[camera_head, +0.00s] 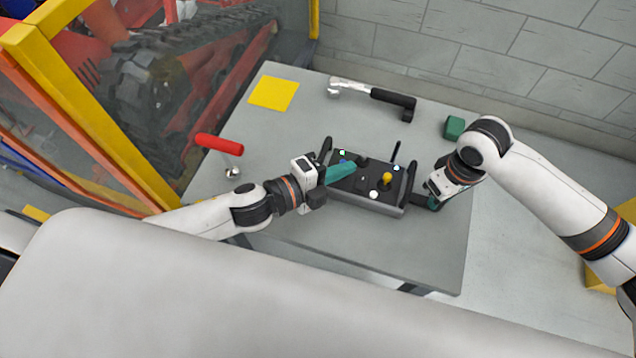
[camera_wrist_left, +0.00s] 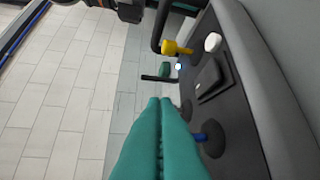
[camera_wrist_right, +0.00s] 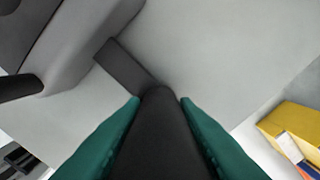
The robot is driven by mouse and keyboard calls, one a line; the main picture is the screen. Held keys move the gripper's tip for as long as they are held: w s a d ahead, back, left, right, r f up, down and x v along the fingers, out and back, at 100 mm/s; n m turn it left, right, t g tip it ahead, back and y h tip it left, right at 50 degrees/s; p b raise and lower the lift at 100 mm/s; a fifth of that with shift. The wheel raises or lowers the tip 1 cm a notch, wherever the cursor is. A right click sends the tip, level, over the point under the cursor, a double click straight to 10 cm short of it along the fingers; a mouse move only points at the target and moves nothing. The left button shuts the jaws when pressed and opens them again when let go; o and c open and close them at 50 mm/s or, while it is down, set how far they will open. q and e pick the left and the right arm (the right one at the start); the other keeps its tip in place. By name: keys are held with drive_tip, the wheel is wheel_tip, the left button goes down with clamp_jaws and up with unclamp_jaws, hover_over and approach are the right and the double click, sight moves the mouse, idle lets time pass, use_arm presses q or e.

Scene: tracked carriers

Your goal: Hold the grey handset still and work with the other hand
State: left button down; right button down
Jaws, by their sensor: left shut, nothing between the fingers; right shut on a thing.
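The grey handset (camera_head: 362,200) is a box with a black top panel, lying on the grey table with a dark handle at each end. Its panel carries a yellow knob (camera_head: 387,179), a white knob (camera_wrist_left: 213,42) and a blue lever (camera_wrist_left: 202,137). My right gripper (camera_head: 433,204) is shut on the right handle; in the right wrist view the dark bar (camera_wrist_right: 158,125) sits between its teal fingers. My left gripper (camera_head: 354,166) is shut and empty over the panel's left part; its fingers hide some of the panel. I cannot tell whether their tips touch it.
On the table (camera_head: 300,130) lie a yellow square (camera_head: 274,94), a black-gripped metal tool (camera_head: 378,94), a green block (camera_head: 454,127) and a red-handled tool (camera_head: 219,143). A yellow-framed clear barrier stands at left. The table's front right is bare.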

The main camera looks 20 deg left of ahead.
use_arm(q)
drive_tip(key=s+a+r, duration=0.3)
drive_tip(key=s+a, duration=0.2)
drive_tip(key=s, duration=0.4)
drive_tip(key=shift+r, duration=0.3)
use_arm(e)
drive_tip(key=c, duration=1.1)
unclamp_jaws()
drive_tip(key=shift+o, duration=0.2)
